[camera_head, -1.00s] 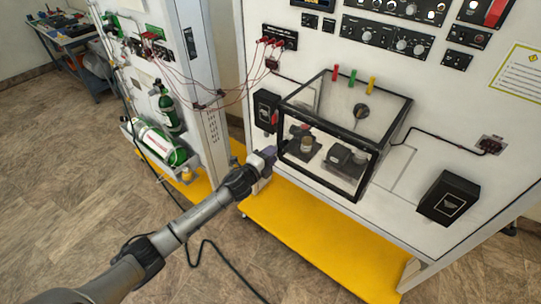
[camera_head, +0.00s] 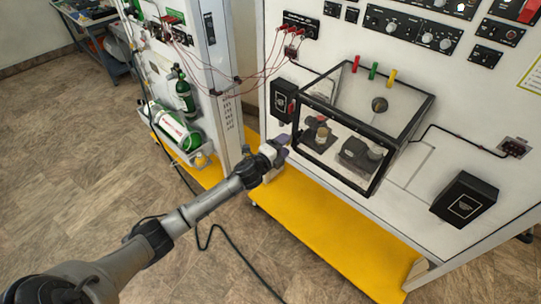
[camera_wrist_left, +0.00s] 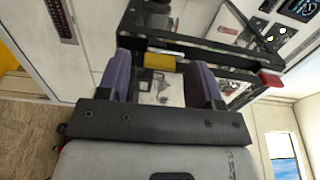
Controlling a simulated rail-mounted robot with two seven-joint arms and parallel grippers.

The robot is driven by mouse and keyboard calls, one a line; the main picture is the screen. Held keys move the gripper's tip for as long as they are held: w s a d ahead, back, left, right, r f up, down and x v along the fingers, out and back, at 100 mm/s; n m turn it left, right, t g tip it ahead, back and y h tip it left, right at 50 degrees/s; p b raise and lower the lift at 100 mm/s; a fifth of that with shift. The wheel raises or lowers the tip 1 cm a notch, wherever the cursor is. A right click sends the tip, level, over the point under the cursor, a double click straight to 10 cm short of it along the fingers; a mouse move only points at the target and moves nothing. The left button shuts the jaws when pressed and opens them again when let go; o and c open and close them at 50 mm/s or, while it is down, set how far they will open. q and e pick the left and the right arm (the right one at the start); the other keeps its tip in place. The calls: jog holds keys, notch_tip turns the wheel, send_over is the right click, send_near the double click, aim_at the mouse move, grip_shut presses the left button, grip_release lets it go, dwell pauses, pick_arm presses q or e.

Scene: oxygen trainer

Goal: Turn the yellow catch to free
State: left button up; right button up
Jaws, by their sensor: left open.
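A clear box with a black frame (camera_head: 366,190) is mounted on the white panel. In the left wrist view, the yellow catch (camera_wrist_left: 160,61) sits on the box's black frame (camera_wrist_left: 215,62). My left gripper (camera_wrist_left: 161,84) is open, with its purple fingers on either side of the catch in that picture. I cannot tell whether they touch it. In the head view my left gripper (camera_head: 281,146) is at the box's lower left corner, and the catch cannot be made out there. My right gripper is not in view.
Red, green and yellow tabs (camera_head: 374,71) stand above the box. A black switch box (camera_head: 284,98) is close to its left, and another black box (camera_head: 465,199) is at right. A yellow base shelf (camera_head: 325,222) lies below.

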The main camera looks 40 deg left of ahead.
pick_arm(q)
jog(key=s+b, duration=0.1)
jog(key=s, duration=1.2)
jog(key=shift+d, duration=0.1)
